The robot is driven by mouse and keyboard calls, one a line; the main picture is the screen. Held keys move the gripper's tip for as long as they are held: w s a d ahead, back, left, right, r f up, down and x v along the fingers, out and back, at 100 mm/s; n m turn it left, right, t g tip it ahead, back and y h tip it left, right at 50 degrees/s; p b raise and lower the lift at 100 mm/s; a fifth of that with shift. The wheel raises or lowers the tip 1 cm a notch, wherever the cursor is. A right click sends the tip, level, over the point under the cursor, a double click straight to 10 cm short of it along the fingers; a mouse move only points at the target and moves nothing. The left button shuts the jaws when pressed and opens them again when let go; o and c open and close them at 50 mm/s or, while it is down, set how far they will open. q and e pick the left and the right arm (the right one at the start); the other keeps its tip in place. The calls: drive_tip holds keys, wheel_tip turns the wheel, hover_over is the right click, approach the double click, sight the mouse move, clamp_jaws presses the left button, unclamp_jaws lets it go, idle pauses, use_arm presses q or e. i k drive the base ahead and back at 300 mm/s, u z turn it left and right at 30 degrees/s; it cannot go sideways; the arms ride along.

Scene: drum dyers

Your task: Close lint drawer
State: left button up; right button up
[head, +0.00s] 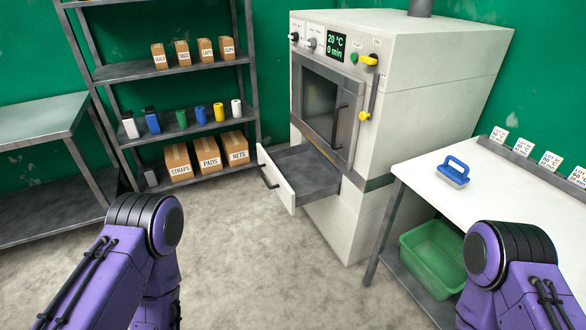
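The lint drawer (304,170) stands pulled out from the lower front of the white drum dryer (436,75). The drawer looks empty. The dryer's grey-framed door (326,108) above the drawer appears shut. My purple left and right arms come in at the bottom left and bottom right, well short of the drawer. Both grippers are out of view.
A white table (425,185) on the right holds a blue-handled brush (453,172) and small label cards. A green bin (434,256) sits below. A shelf rack (132,70) with boxes stands behind left. The floor (235,255) before the drawer is clear.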

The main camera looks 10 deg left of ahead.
sight(300, 175)
drive_tip(key=z, duration=0.1)
drive_tip(key=i, duration=1.05)
drive_tip(key=u, duration=0.7)
